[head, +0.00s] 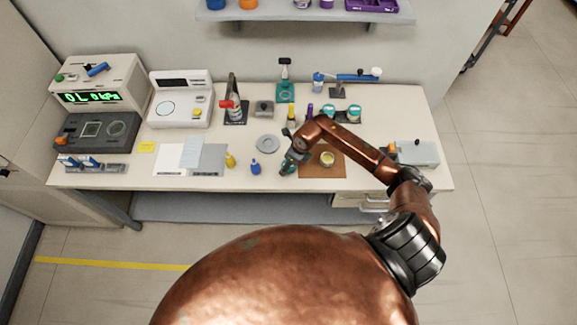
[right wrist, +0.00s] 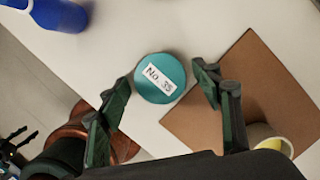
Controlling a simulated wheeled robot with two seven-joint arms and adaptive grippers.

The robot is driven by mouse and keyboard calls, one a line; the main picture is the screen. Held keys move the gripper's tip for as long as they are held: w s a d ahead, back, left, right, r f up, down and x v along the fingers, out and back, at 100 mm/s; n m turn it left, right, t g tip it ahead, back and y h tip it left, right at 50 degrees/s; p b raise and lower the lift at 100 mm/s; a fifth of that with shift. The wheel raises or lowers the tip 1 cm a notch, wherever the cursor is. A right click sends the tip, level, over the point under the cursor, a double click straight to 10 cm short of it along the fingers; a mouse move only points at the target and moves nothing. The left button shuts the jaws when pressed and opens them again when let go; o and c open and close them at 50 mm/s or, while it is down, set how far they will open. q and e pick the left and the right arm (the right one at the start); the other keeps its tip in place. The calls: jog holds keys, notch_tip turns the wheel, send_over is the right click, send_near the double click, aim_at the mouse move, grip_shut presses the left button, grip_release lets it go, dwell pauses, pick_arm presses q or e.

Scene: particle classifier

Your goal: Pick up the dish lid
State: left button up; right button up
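The dish lid appears to be the round teal disc (right wrist: 160,78) with a white label reading "No. 35", lying flat on the white table. In the head view a teal patch of it shows beside my gripper (head: 290,169), mostly hidden. My right gripper (right wrist: 163,88) is open, with one dark green finger on each side of the disc and gaps showing. Nothing is held. In the head view my right gripper (head: 291,158) is low over the table's front part. I cannot tell its exact height. My left gripper is not in view.
A brown mat (right wrist: 240,95) lies right of the disc, with a yellow and white cup (right wrist: 270,140) on it. A blue bottle (right wrist: 58,12) stands to the left. A grey round plate (head: 267,143) lies behind. Instruments line the table's back and left.

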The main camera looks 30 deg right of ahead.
jog(key=c, duration=1)
jog(key=shift+r, duration=0.1)
